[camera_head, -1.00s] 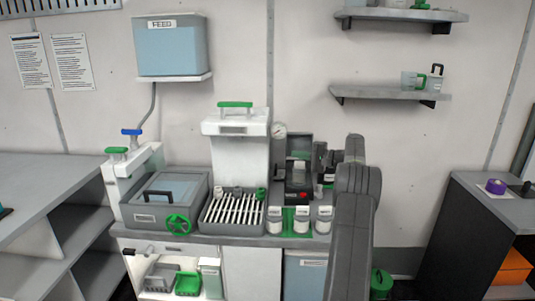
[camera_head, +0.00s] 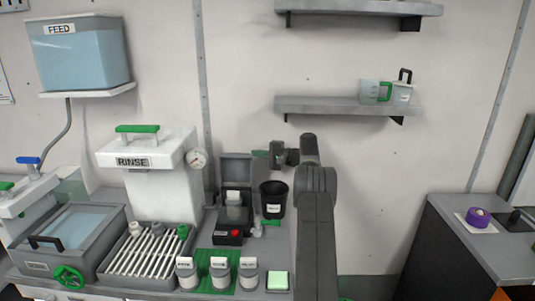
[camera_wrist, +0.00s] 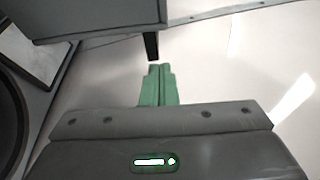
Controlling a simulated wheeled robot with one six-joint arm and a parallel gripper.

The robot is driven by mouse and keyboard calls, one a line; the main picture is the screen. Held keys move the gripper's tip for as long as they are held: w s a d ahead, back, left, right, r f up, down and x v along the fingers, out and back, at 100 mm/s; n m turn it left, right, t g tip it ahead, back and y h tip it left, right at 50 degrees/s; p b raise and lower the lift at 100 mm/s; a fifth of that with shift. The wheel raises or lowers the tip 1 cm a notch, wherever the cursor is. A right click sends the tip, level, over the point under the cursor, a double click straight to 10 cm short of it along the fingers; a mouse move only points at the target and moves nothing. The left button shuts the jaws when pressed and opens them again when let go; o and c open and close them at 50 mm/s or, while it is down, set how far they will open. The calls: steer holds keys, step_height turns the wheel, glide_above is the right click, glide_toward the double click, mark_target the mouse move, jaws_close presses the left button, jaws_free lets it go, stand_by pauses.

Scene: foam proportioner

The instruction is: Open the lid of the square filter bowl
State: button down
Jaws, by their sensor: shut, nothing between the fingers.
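A squat dark square unit (camera_head: 236,202) with a red button stands at the bench's back, and a grey square panel (camera_head: 236,168) stands upright behind it like a raised lid. I cannot tell for certain whether this is the filter bowl. My gripper (camera_head: 261,154), with green fingers, is shut and empty beside the panel's upper right edge. In the wrist view, the green fingers (camera_wrist: 157,86) are together, just below a dark grey panel (camera_wrist: 95,15) and a short black bar (camera_wrist: 151,46). Contact cannot be told. A square box (camera_head: 75,235) with a black handle is at left, its pale top closed.
A black cup (camera_head: 273,199) stands right of the square unit, under my wrist. Several white-lidded jars (camera_head: 220,275) and a slatted rack (camera_head: 150,252) are in front and left. The RINSE tank (camera_head: 160,180) is behind. A wall shelf (camera_head: 345,106) hangs above right.

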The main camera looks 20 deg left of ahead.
steer(key=shift+s+d+r+p, duration=0.15)
steer(key=shift+s+d, duration=0.1)
steer(key=shift+s, duration=0.3)
steer(key=shift+s+d+r+p, duration=0.15)
steer(key=shift+s+d, duration=0.1)
steer(key=shift+s, duration=0.35)
steer(key=shift+s+d+r+p, duration=0.15)
steer(key=shift+s+d, duration=0.1)
steer(key=shift+s, duration=0.3)
steer(key=shift+s+f+b, duration=0.1)
steer(key=shift+f+b, duration=0.05)
steer(key=shift+b, duration=0.6)
steer(key=shift+s+d+r+n+y+b, duration=0.2)
steer(key=shift+s+r+n+b, duration=0.3)
steer(key=shift+b, duration=1.15)
steer(key=shift+s+d+r+n+y+b, duration=0.2)
steer(key=shift+s+n+b, duration=0.45)
steer(key=shift+b, duration=0.95)
steer(key=s+d+b, duration=0.1)
steer(key=d+b, duration=0.1)
steer(key=d, duration=1.1)
steer(key=shift+d, duration=0.35)
